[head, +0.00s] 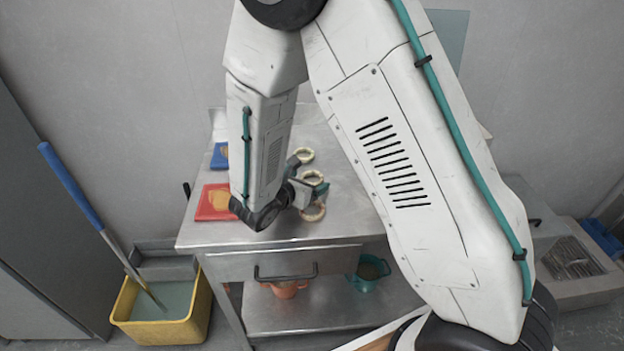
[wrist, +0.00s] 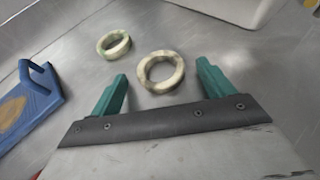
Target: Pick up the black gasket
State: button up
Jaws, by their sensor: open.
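I make out no black gasket in either view. Pale cream rings lie on the metal table: a far ring (head: 311,156), a middle ring (head: 318,174) and a near ring (head: 316,216) partly behind my gripper. In the wrist view one ring (wrist: 160,88) lies just ahead of the gap between my fingertips, and another ring (wrist: 115,54) lies farther off to the left. My gripper (wrist: 162,80) is open and empty, with its green fingers on either side of the nearer ring's line. In the head view the arm hides part of the table.
A blue board (wrist: 42,92) lies left of my gripper. A red board (head: 205,212) lies on the table's left (head: 225,235). A drawer (head: 285,263) is below. A yellow mop bucket (head: 160,330) stands on the floor at left. A pale object (wrist: 228,10) stands beyond the rings.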

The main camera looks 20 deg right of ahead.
jog(key=c, duration=1.1)
jog(key=shift+o, duration=0.2)
